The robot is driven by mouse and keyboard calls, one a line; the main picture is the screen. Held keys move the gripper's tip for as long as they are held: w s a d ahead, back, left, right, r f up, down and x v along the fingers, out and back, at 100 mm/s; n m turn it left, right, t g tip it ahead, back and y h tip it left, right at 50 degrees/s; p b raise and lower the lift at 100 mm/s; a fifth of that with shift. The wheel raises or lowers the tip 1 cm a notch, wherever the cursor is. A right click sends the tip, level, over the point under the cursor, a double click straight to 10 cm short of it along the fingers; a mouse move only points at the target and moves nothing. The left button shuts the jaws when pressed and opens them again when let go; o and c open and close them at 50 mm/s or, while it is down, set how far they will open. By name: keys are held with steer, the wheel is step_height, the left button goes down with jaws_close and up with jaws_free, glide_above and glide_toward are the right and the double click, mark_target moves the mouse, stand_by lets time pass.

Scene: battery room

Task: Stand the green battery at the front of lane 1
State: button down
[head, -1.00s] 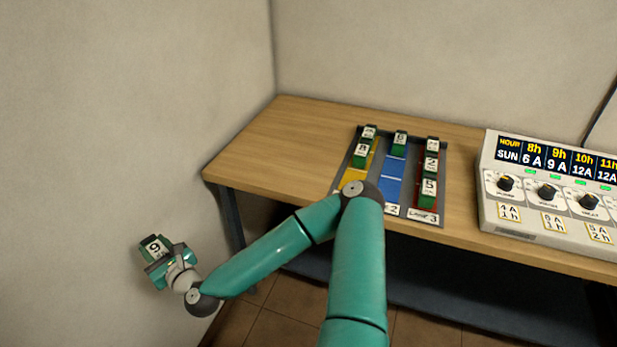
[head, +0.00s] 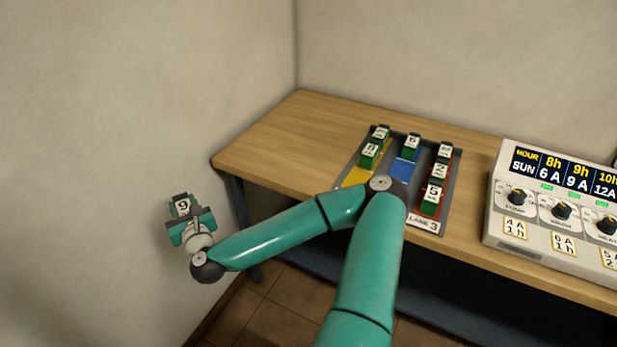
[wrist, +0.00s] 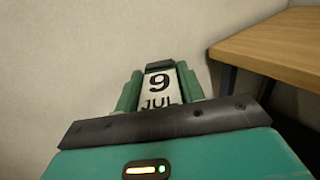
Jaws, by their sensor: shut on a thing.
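My gripper (head: 190,222) is shut on a green battery (head: 182,206) with a white label reading 9. In the wrist view the held battery (wrist: 159,88) shows "9 JUL" between the fingers. It is held off the table's left end, in front of the wall. Lane 1 (head: 357,176) is the yellow strip at the left of the lane tray; two green batteries (head: 369,153) stand toward its back. My arm hides the front of lane 1 and part of lane 2.
Blue lane 2 (head: 402,168) holds one battery at its back. Red lane 3 (head: 430,211) holds several batteries. A charger panel with knobs (head: 550,205) stands to the right. The wooden table (head: 270,150) is clear left of the lanes.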

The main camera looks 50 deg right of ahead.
steer(key=s+d+r+m+g+h, duration=0.4)
steer(key=s+d+g, duration=0.1)
steer(key=s+d, duration=0.45)
steer(key=s+d+r+m+g+h, duration=0.35)
steer(key=s+d, duration=0.45)
steer(key=d, duration=0.3)
steer(key=s+d+r+m+g+h, duration=0.3)
steer(key=s+d+m+g+h, duration=0.15)
steer(key=s+d, duration=0.45)
steer(key=shift+g+y, duration=0.4)
steer(key=shift+y, duration=0.1)
steer(key=d+f, duration=0.3)
steer(key=d, duration=0.1)
steer(key=d+f, duration=0.3)
steer(key=d, duration=0.2)
steer(key=d+f, duration=0.3)
steer(key=d, duration=0.1)
steer(key=shift+s+d, duration=0.15)
steer(key=shift+d, duration=0.15)
steer(key=shift+d+f, duration=0.2)
steer(key=shift+f, duration=0.05)
steer(key=shift+d+f, duration=0.1)
steer(key=shift+f, duration=1.55)
steer(key=shift+f, duration=0.1)
steer(key=c, duration=0.9)
jaws_free()
steer(key=shift+f, duration=0.1)
